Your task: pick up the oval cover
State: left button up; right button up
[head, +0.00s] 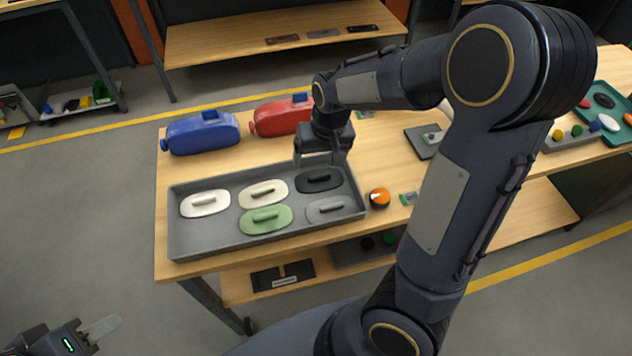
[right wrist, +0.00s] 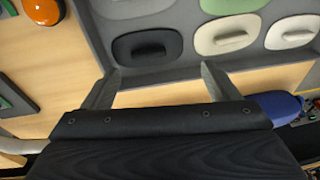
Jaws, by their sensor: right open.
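Several oval covers with bar handles lie in a grey tray (head: 205,243): white (head: 190,209), cream (head: 250,197), black (head: 309,186), green (head: 256,225) and grey (head: 318,216). I cannot tell which one the task means. My right gripper (head: 319,161) is open and empty, above the tray's back edge just behind the black cover. In the right wrist view its fingertips (right wrist: 160,70) point toward the black cover (right wrist: 128,45), with the cream cover (right wrist: 213,46) to the right. My left gripper (head: 101,328) is at the bottom left, away from the table; its jaw state is unclear.
A blue container (head: 200,138) and a red container (head: 280,119) stand behind the tray. An orange button (head: 379,199) is right of the tray. A dark plate (head: 421,149) lies further back right. My right arm hides part of the table.

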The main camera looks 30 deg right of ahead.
aim_at(319, 175)
jog(key=shift+h, duration=0.6)
jog(key=w+f, duration=0.1)
jog(key=f, duration=0.2)
jog(key=w+d+f, duration=0.1)
jog(key=f, duration=0.2)
jog(key=w+f, duration=0.1)
jog(key=f, duration=0.2)
jog(key=shift+d+f, duration=0.4)
jog(key=c, duration=1.1)
jog(key=shift+o, duration=0.2)
jog(key=shift+r, duration=0.15)
